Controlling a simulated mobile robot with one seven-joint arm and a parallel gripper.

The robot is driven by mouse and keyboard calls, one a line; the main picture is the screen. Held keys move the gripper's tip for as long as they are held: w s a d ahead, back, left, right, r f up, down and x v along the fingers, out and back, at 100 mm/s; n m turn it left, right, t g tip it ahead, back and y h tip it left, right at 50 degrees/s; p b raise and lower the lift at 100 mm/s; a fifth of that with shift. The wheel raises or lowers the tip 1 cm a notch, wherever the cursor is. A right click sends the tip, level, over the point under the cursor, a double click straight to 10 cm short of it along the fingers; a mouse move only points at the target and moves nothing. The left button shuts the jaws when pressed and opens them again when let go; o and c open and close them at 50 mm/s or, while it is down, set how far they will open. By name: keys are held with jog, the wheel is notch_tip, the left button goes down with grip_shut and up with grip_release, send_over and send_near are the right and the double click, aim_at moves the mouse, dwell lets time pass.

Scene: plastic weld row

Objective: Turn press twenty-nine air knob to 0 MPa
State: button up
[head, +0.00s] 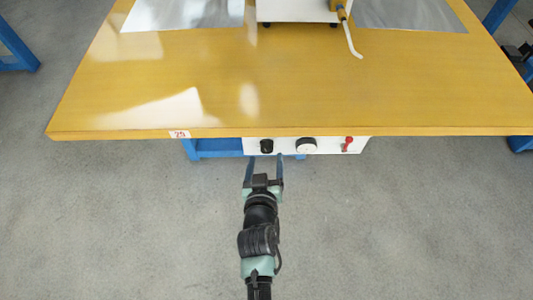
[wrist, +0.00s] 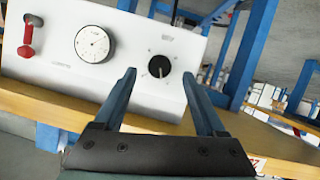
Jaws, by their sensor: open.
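The air knob (head: 267,146) is a black round knob on the white control panel (head: 327,147) under the table's front edge. It also shows in the wrist view (wrist: 159,66), with small marks around it and a light pointer line whose exact setting I cannot read. A round white gauge (wrist: 94,44) sits beside it; its needle is too small to read. My gripper (head: 265,158) is open and empty, just in front of the knob. In the wrist view its two fingers (wrist: 158,77) frame the knob from either side, apart from it.
A red lever (head: 347,144) is on the same panel, past the gauge. The yellow tabletop (head: 300,85) overhangs above, with a number tag (head: 179,134) too small to read surely. Blue table legs (wrist: 249,50) stand near the panel. The grey floor in front is clear.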

aim_at(267, 151)
jog(key=shift+b+x, duration=0.35)
jog(key=shift+x, duration=1.6)
grip_shut()
